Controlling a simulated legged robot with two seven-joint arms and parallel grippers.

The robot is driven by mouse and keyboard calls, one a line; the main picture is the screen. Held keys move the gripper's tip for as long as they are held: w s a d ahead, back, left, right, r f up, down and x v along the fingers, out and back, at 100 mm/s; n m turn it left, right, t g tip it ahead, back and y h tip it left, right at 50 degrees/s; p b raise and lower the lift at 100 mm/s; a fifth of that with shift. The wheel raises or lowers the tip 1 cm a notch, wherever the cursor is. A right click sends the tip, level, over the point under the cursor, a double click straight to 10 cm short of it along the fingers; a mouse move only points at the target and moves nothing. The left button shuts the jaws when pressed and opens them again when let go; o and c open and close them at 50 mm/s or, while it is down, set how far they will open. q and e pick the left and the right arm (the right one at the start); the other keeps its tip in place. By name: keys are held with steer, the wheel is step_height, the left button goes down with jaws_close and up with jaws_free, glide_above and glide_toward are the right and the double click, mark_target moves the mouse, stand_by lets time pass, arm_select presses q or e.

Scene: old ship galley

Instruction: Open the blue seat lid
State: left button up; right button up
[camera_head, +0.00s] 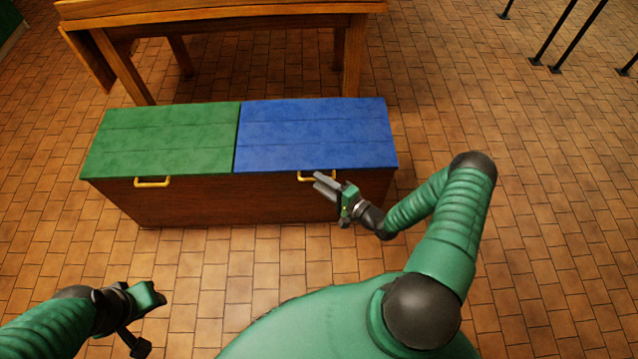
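The blue seat lid (316,133) lies flat and closed on the right half of a wooden bench box (230,199). A yellow handle (304,178) sits at its front edge, its right part hidden behind my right gripper. My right gripper (322,182) is at this handle, its two fingers a little apart and pointing left toward it. Whether the fingers touch the handle cannot be told. My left gripper (150,322) is open and empty, low at the left, well away from the bench.
A green lid (163,138) with its own yellow handle (152,182) lies closed on the left half of the bench. A wooden table (220,15) stands behind the bench. Thin black legs (568,38) stand at the far right. The tiled floor right of the bench is clear.

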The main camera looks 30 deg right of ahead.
steer(key=shift+w+a, duration=0.2)
steer(key=shift+w, duration=0.35)
jaws_close()
steer(key=shift+s+f, duration=0.15)
steer(key=shift+f, duration=0.05)
stand_by(0.8)
